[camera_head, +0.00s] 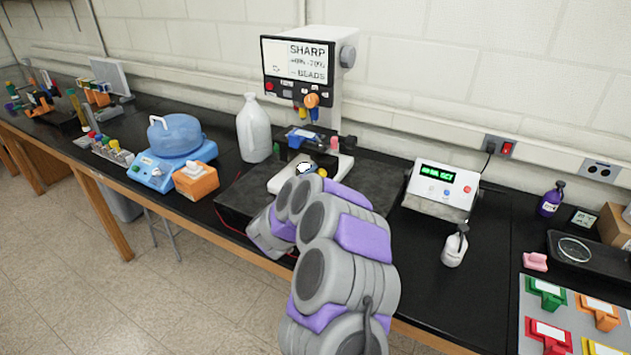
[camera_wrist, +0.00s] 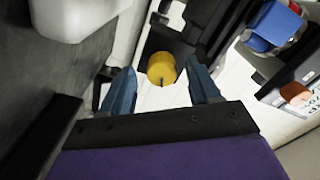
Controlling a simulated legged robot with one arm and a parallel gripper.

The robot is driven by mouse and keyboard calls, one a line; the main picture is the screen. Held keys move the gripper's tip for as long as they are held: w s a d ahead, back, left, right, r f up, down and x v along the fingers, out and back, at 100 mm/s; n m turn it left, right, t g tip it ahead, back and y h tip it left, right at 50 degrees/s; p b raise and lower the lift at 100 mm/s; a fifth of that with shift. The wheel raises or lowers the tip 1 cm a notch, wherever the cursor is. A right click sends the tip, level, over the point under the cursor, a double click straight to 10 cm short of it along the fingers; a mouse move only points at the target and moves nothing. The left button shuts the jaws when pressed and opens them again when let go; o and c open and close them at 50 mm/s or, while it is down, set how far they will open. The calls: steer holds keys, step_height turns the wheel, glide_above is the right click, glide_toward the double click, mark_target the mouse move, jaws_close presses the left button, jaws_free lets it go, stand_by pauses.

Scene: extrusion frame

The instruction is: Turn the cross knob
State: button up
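My gripper (camera_wrist: 160,66) is open, its two blue fingers apart in the wrist view. A round yellow knob (camera_wrist: 161,68) shows between and just beyond the fingertips, with a small dark mark on its lower edge. I see no finger touching it. In the head view, a bit of yellow (camera_head: 322,172) shows past my arm, low on the white-based device (camera_head: 338,168); my arm hides most of that area and the gripper. I cannot tell a cross shape on the yellow knob.
The device has a screen (camera_head: 296,62) and an orange knob (camera_head: 311,100) above. A white jug (camera_head: 254,128) stands to its left, a white control box (camera_head: 440,190) to its right.

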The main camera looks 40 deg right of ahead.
steer(key=shift+d, duration=0.1)
steer(key=p+v, duration=0.2)
steer(key=v, duration=1.5)
steer(key=shift+a, duration=0.25)
